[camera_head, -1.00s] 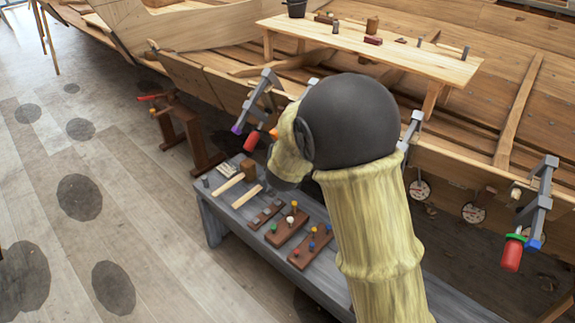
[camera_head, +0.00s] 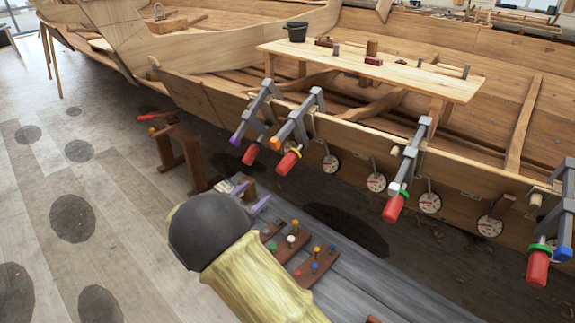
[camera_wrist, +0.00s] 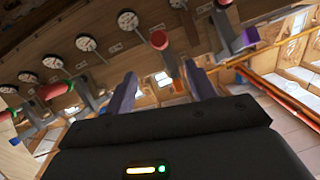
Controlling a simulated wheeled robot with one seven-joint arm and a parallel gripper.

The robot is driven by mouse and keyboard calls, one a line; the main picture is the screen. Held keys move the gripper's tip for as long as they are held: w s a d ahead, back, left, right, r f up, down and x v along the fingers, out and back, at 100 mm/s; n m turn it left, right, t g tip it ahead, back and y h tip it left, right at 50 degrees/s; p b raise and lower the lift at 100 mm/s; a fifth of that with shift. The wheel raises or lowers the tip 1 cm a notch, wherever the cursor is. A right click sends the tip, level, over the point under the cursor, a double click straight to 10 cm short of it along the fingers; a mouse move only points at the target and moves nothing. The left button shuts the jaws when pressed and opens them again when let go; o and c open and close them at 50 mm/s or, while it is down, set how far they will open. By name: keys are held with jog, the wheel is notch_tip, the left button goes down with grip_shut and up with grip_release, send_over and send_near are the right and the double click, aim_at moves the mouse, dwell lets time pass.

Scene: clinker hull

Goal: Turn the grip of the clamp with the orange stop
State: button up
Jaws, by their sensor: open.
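The clamp with the orange stop (camera_head: 275,143) hangs on the hull's edge, second from the left in the head view. Its red grip (camera_head: 288,162) has a yellow collar and points down. In the wrist view its orange stop (camera_wrist: 179,86) appears between my fingers, and its red grip (camera_wrist: 160,40) appears beyond them. My gripper (camera_head: 251,195) is below and left of this clamp in the head view, apart from it, partly hidden by my arm. In the wrist view my gripper (camera_wrist: 161,75) is open, with nothing held between the fingers.
A clamp with a purple stop (camera_head: 236,140) hangs close to the left. Clamps with a green collar (camera_head: 403,189) and a blue stop (camera_head: 541,249) hang to the right. Round dials (camera_head: 376,182) line the hull. A grey bench (camera_head: 350,275) stands below with wooden pieces.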

aim_at(287, 164)
jog(key=x, duration=1.7)
jog(key=shift+w, duration=0.1)
jog(key=shift+c, duration=0.3)
jog(key=c, duration=0.9)
